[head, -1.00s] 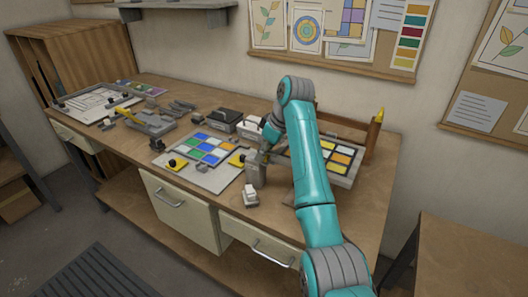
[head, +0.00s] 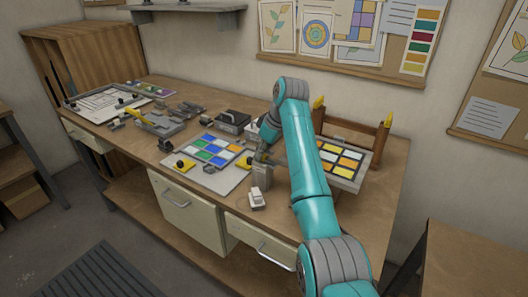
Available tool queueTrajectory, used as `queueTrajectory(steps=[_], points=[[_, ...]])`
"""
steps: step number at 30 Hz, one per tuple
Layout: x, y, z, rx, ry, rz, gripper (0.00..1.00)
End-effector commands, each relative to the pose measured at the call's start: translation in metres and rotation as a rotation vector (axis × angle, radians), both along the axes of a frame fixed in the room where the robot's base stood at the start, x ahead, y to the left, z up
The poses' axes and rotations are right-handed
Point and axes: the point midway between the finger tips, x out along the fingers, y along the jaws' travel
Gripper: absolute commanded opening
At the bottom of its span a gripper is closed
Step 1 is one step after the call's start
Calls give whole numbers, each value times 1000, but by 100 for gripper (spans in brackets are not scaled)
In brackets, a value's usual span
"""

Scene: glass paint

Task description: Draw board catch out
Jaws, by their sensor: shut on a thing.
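The board (head: 218,176) lies flat on the bench, a pale sheet with blue, green and white panes. A yellow catch with a black knob (head: 181,164) sits at its left edge. Another yellow catch (head: 243,163) sits at its right edge, partly hidden by my gripper. My gripper (head: 262,158) is low at the board's right edge, beside this right catch. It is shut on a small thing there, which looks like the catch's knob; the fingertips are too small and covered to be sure.
A grey block (head: 262,178) and a small white item (head: 257,199) stand just in front of my gripper. A wooden rack (head: 383,140) and a tray of yellow and white panes (head: 343,160) are to the right. Dark boxes (head: 233,120) stand behind the board.

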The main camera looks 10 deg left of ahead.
Motion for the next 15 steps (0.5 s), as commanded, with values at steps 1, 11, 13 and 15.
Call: queueTrajectory(steps=[1, 11, 13, 15], points=[[1, 3, 2, 6, -8, 1, 25], [1, 2, 1, 4, -5, 1, 46], [0, 2, 2, 4, -5, 1, 46], [0, 0, 6, 4, -6, 0, 46]])
